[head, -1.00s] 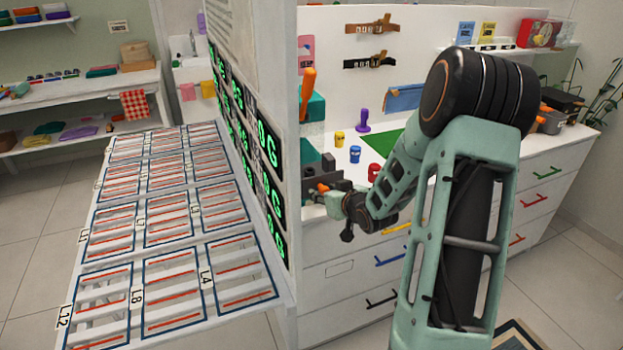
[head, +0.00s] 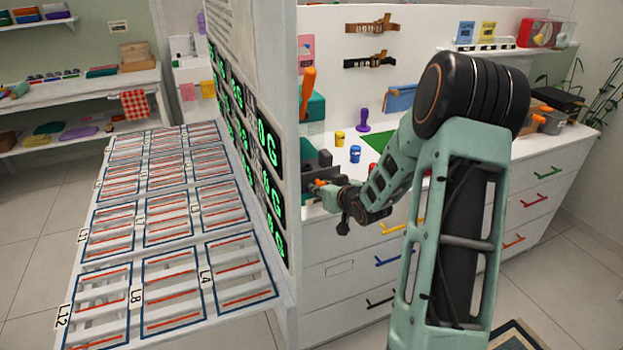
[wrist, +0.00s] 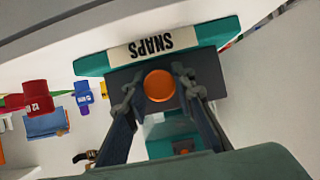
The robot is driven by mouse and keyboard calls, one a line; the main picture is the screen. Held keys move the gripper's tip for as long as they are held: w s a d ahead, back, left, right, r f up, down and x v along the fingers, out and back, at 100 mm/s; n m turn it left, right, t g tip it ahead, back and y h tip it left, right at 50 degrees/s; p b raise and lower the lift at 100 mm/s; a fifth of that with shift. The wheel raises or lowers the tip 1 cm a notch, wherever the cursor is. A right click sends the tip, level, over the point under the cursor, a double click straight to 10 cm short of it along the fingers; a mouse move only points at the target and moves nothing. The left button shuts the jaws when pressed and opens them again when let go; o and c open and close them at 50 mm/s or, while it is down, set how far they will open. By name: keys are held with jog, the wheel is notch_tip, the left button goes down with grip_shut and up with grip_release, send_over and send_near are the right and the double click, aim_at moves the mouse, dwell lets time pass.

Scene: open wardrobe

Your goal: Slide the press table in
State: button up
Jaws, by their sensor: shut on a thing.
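The teal press (head: 314,118) with an orange lever (head: 308,88) stands on the white counter, just right of the upright panel. Its dark press table (head: 322,160) is low at its front and has an orange knob. In the wrist view, the knob (wrist: 159,85) shows as a round orange end on the dark table (wrist: 205,80), in front of a teal part labelled SNAPS (wrist: 140,48). My gripper (head: 323,189) is shut on the knob, with a finger on each side. The panel edge and my gripper hide part of the press in the head view.
The upright panel (head: 260,40) with green digits stands close on the left, with a slatted rack (head: 180,225) beyond it. Drawers with handles lie below.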

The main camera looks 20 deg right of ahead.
aim_at(306, 165)
jog(key=shift+w, duration=1.8)
jog(key=shift+w+a+b, duration=0.15)
jog(key=shift+w+b, duration=0.35)
jog(key=shift+w, duration=2.1)
jog(key=shift+w+a, duration=0.1)
jog(key=shift+w, duration=1.85)
jog(key=o, duration=1.1)
jog(key=shift+o, duration=0.2)
jog(key=shift+p+v, duration=1)
jog(key=shift+v, duration=3)
